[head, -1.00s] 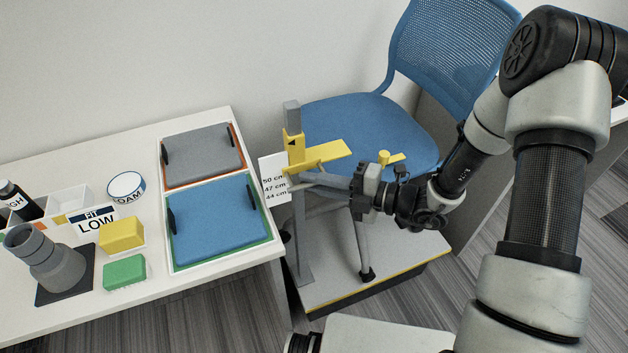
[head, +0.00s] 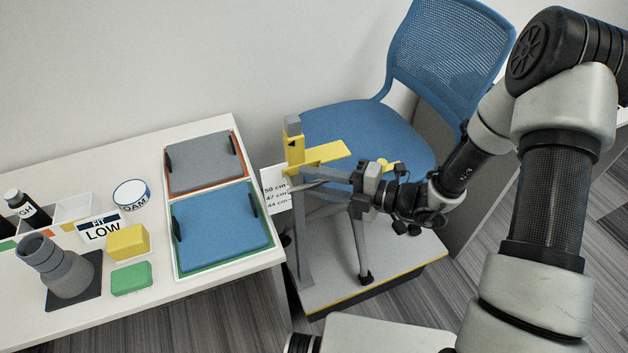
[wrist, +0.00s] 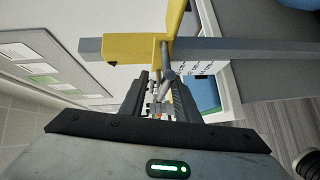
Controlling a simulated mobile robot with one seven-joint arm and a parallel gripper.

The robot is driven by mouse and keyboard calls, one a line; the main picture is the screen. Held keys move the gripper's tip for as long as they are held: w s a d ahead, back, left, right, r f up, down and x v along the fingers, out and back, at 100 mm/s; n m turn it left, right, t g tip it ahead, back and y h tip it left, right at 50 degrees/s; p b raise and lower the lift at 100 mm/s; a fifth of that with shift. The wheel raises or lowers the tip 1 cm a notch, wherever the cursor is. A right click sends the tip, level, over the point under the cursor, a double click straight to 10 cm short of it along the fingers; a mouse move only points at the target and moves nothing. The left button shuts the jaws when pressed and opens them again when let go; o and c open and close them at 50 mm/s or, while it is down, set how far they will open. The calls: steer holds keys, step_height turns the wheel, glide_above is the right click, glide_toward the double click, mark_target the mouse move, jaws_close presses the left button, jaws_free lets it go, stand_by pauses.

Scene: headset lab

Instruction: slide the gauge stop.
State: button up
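The gauge stop (head: 322,154) is a yellow block with a flat yellow arm pointing right. It sits around a grey upright post (head: 304,240), close under the post's top. The stop also shows in the wrist view (wrist: 125,47). My gripper (head: 300,187) reaches in from the right at the stop, just below the yellow arm. In the wrist view its two dark fingers (wrist: 160,82) are a little apart, with part of the stop and a grey rod between or just beyond their tips. Whether the fingers press on it is hidden.
A card (head: 273,188) marked 50, 47 and 44 cm stands left of the post. The white table (head: 190,298) at left holds cushions in trays, blocks and containers.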

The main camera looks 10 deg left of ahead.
steer(key=v, duration=1.7)
steer(key=shift+d+p, duration=0.25)
steer(key=shift+p, duration=0.15)
steer(key=shift+f, duration=0.1)
steer(key=s+a+r+n+g+h+p, duration=0.15)
steer(key=s+r+n+g+h, duration=0.3)
steer(key=n, duration=0.55)
steer(key=s+r+n+g+h+p, duration=0.1)
steer(key=s+r+n+h+p, duration=0.15)
steer(key=s+r+n, duration=0.45)
steer(key=d+r+n+t+h+p, duration=0.2)
steer(key=d+r+n+t+h, duration=0.2)
steer(key=r+n, duration=0.4)
steer(key=s+d+r+n+t+h+p, duration=0.1)
steer(key=d+r+n+t+h, duration=0.3)
steer(key=r+n, duration=0.4)
steer(key=d+n+h, duration=0.1)
steer(key=n, duration=0.5)
steer(key=shift+s+n+p, duration=0.2)
steer(key=shift+n+p, duration=0.2)
